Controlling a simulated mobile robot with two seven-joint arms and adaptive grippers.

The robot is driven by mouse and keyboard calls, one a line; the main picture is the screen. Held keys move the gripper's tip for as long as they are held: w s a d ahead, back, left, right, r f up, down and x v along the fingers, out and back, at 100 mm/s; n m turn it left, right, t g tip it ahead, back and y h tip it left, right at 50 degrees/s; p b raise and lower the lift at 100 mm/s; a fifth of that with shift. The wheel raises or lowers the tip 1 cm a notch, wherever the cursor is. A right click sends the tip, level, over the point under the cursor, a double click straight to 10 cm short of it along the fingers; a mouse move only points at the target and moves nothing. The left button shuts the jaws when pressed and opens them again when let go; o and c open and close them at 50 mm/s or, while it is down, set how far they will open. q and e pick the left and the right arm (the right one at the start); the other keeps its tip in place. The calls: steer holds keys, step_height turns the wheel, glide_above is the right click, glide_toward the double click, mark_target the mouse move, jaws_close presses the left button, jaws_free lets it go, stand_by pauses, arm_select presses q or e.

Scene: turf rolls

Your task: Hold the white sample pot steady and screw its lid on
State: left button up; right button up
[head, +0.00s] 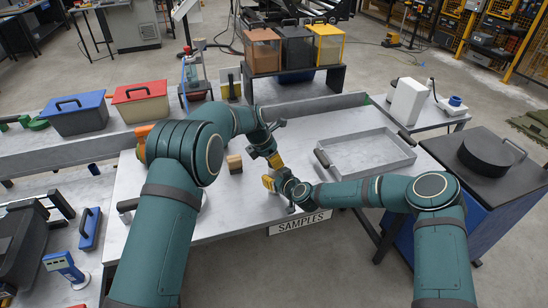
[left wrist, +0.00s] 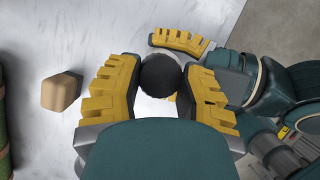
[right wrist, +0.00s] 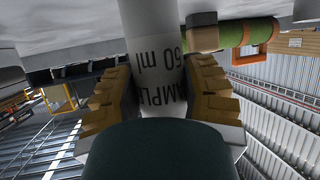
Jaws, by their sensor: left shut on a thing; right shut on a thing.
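The white sample pot (right wrist: 160,65), printed with "50 ml", is between the yellow fingers of my right gripper (right wrist: 160,100), which is shut on it. The dark round lid (left wrist: 160,75) is between the yellow fingers of my left gripper (left wrist: 162,88), which is shut on it. In the head view my left gripper (head: 274,160) is just above and behind my right gripper (head: 269,183), over the table. The lid covers most of the pot in the left wrist view. I cannot tell whether the lid touches the pot.
A small wooden block (head: 235,163) stands left of the grippers, also in the left wrist view (left wrist: 62,91). A shallow grey tray (head: 400,162) lies to the right. A "SAMPLES" label (head: 300,224) is on the table's front edge. A green roll (right wrist: 245,32) shows in the right wrist view.

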arm_select(q)
steer(key=shift+s+d+f, duration=0.15)
steer(key=shift+s+f, duration=0.1)
steer(key=shift+f, duration=0.2)
steer(key=shift+c, duration=0.7)
steer(key=o, duration=0.9)
steer(key=shift+d, duration=0.1)
steer(key=shift+d+r, duration=0.15)
steer(key=shift+r, duration=0.25)
step_height(320, 180, up, 5)
steer(key=shift+w+f, duration=0.1)
steer(key=shift+f, duration=0.1)
steer(key=shift+w+a+f, duration=0.1)
steer(key=shift+a, duration=0.1)
